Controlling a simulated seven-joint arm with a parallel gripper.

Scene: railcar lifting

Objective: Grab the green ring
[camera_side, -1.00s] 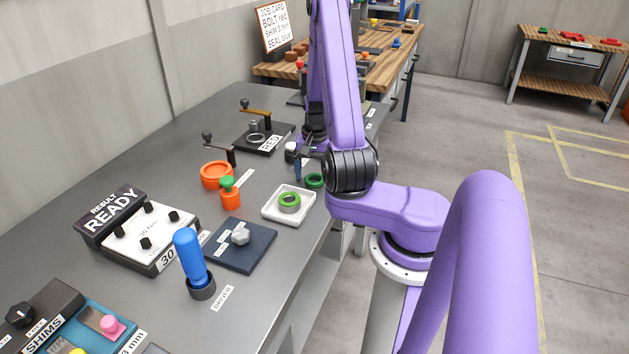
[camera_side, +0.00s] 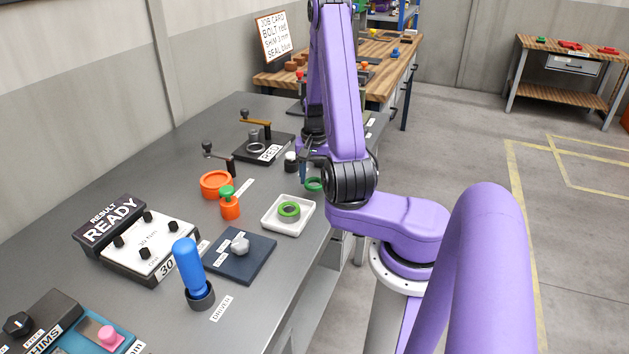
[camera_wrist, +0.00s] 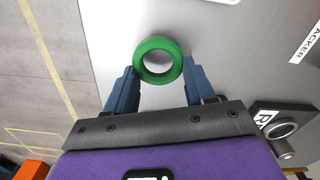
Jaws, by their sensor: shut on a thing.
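The green ring (camera_wrist: 140,63) sits between the two fingertips of my gripper (camera_wrist: 158,78) in the wrist view, with a finger against each side of it. My gripper is shut on it. In the side view this ring (camera_side: 313,185) shows beside my dark blue fingers (camera_side: 303,174), near the right edge of the bench; my arm hides part of the gripper. A second ring, also green (camera_side: 281,211), lies in a white tray (camera_side: 270,226) nearer the camera. I cannot tell whether the held ring is clear of the bench.
An orange ring (camera_side: 205,190) and an orange piece with a green top (camera_side: 230,209) stand left of the tray. A blue-handled driver (camera_side: 188,262) stands in front. A dark fixture (camera_side: 272,157) with a lever is behind. Bare bench (camera_side: 140,190) lies at left.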

